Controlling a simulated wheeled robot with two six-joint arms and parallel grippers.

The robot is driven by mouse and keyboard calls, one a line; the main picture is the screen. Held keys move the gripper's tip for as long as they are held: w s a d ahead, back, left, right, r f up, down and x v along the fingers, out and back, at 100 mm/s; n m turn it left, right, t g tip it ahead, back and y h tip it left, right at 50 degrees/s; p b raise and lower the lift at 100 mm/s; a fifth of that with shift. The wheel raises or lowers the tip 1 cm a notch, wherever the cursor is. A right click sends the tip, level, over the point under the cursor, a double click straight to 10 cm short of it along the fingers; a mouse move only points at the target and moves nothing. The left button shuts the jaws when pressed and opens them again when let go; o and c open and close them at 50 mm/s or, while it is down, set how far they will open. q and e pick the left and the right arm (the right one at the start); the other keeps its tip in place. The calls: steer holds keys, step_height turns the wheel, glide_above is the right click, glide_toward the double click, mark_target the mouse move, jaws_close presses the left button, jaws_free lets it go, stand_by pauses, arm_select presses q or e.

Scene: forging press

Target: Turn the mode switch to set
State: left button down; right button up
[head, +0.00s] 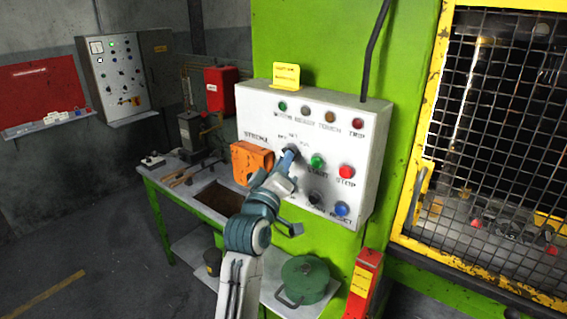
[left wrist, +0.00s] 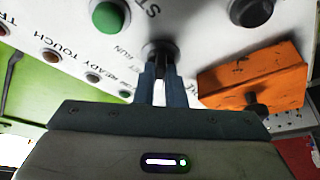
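The white control panel (head: 265,115) is fixed to the green press column. Its dark mode switch (head: 292,150) sits in the middle row, left of the green start button (head: 316,161), and is mostly hidden by my left gripper (head: 287,158). In the left wrist view the dark round switch (left wrist: 160,47) lies between the fingertips of my left gripper (left wrist: 161,66). The two fingers are close together, with a narrow pale gap between them, and appear closed on the knob. The knob's pointer and exact setting cannot be read. My right gripper is not in view.
An orange box (head: 252,162) with a knob juts out just left of the switch, also close by in the left wrist view (left wrist: 255,80). A red stop button (head: 346,172) and a blue reset button (head: 341,208) are to the right. A yellow mesh guard (head: 433,95) stands further right.

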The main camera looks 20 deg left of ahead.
arm_select(q)
steer(key=shift+w+a+f+m+h+b, duration=0.1)
steer(key=shift+m+h+b, duration=0.95)
steer(key=shift+m+b, duration=1)
steer(key=shift+s+a+f+m+h+b, duration=0.15)
steer(key=shift+m+h+b, duration=0.85)
steer(key=shift+m+b, duration=1.05)
steer(key=shift+w+a+r+m+h+b, duration=0.15)
steer(key=shift+m+h+b, duration=0.9)
steer(key=shift+m+b, duration=1)
steer(key=shift+d+m, duration=0.1)
steer(key=shift+m, duration=0.15)
steer(key=c, duration=1.5)
jaws_free()
